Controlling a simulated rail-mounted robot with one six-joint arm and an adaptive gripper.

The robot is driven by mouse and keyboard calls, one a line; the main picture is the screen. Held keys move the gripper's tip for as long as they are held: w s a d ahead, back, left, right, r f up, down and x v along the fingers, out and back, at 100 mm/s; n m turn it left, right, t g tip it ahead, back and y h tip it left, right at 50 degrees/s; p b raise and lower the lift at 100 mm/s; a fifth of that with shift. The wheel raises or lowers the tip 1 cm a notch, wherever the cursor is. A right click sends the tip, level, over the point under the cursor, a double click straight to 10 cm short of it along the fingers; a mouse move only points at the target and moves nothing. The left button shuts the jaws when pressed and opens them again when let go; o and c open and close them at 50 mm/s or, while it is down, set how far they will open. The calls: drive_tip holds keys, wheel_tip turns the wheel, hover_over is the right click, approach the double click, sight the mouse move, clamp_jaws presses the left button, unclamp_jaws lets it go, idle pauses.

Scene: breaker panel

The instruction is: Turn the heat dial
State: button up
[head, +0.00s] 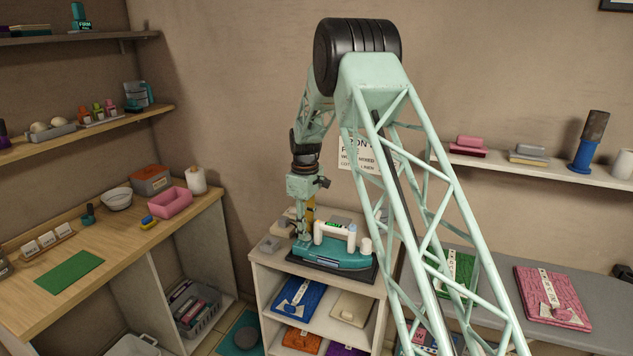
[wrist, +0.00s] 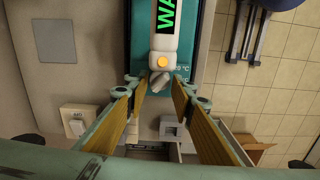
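A teal appliance like an iron (head: 340,252) stands on a black base on top of a white shelf unit, with a white handle on it. In the wrist view its white handle (wrist: 165,30) carries a dark display with green letters and an orange light. Just below the light is a small grey dial (wrist: 159,83), next to a "°C" marking. My gripper (wrist: 160,86) has its two yellow fingers apart, one on each side of the dial. I cannot tell whether either finger touches it. In the head view my gripper (head: 304,230) is at the appliance's left end.
A white switch-like box (wrist: 78,120) and a small grey box (wrist: 172,128) lie close to the fingers. A grey plate (wrist: 55,41) lies at the left. A wooden counter (head: 120,235) stands left, a grey table (head: 480,290) right.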

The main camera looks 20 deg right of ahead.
drive_tip(key=shift+r+n, duration=0.1)
drive_tip(key=shift+n, duration=0.4)
wheel_tip(320, 180, up, 13)
drive_tip(key=s+r+m+t+b, duration=0.1)
drive_tip(key=s+r+m+b, duration=0.1)
drive_tip(key=s+r, duration=1.1)
drive_tip(key=shift+s+r+m, duration=0.25)
drive_tip(key=shift+s+m, duration=0.25)
drive_tip(key=shift+s, duration=0.3)
idle(0.6)
drive_tip(key=shift+s, duration=0.1)
idle(0.4)
